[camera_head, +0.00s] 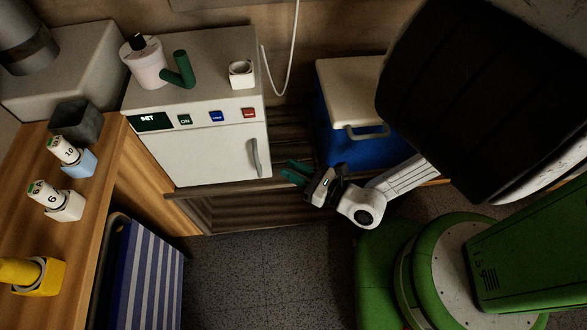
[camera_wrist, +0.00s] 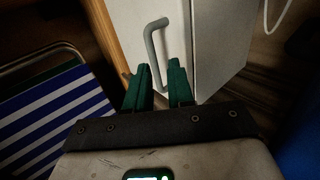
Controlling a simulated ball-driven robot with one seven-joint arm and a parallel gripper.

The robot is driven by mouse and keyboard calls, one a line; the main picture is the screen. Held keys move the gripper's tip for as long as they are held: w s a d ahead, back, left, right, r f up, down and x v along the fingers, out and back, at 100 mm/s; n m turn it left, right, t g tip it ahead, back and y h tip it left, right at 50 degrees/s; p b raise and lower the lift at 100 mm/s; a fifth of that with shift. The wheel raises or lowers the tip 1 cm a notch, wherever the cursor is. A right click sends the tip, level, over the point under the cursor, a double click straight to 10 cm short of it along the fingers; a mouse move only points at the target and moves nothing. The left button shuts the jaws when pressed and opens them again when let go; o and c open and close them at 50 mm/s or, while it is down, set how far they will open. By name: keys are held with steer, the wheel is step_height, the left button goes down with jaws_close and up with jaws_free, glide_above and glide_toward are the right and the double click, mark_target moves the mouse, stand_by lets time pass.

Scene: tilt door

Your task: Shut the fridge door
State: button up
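The fridge (camera_head: 205,75) is a white box with a SET display and buttons above its door. The fridge door (camera_head: 215,155) has a grey handle (camera_head: 255,158) near its right edge. The door looks flush with the body, with no clear gap visible. In the wrist view, the door (camera_wrist: 128,25) and handle (camera_wrist: 155,45) are just beyond my fingers. My gripper (camera_head: 294,172) is to the right of the door's lower right corner.
A blue cooler with a cream lid (camera_head: 350,82) stands right of the fridge. A wooden counter (camera_head: 85,215) with bottles is at left, above a blue-striped item (camera_head: 145,270). A cup (camera_head: 241,73) and a soap bottle (camera_head: 145,65) stand on the fridge. Floor (camera_head: 270,280) in front is clear.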

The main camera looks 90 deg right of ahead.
steer(key=v, duration=1)
steer(key=shift+s+a, duration=0.2)
steer(key=shift+s, duration=0.15)
steer(key=shift+f, duration=0.1)
steer(key=w+d+r+m+g+h+p, duration=0.25)
steer(key=m+g, duration=0.35)
steer(key=m, duration=0.3)
steer(key=w+d+r+m+g+h+p, duration=0.2)
steer(key=r+m+g+h, duration=0.25)
steer(key=m, duration=0.35)
steer(key=w+a+r+m+g+y+p, duration=0.4)
steer(key=w+a+m+y+p, duration=0.3)
steer(key=w+a+m+y, duration=0.5)
steer(key=a+r+m+y, duration=0.1)
steer(key=a+y, duration=0.1)
steer(key=y, duration=0.1)
steer(key=shift+m, duration=0.4)
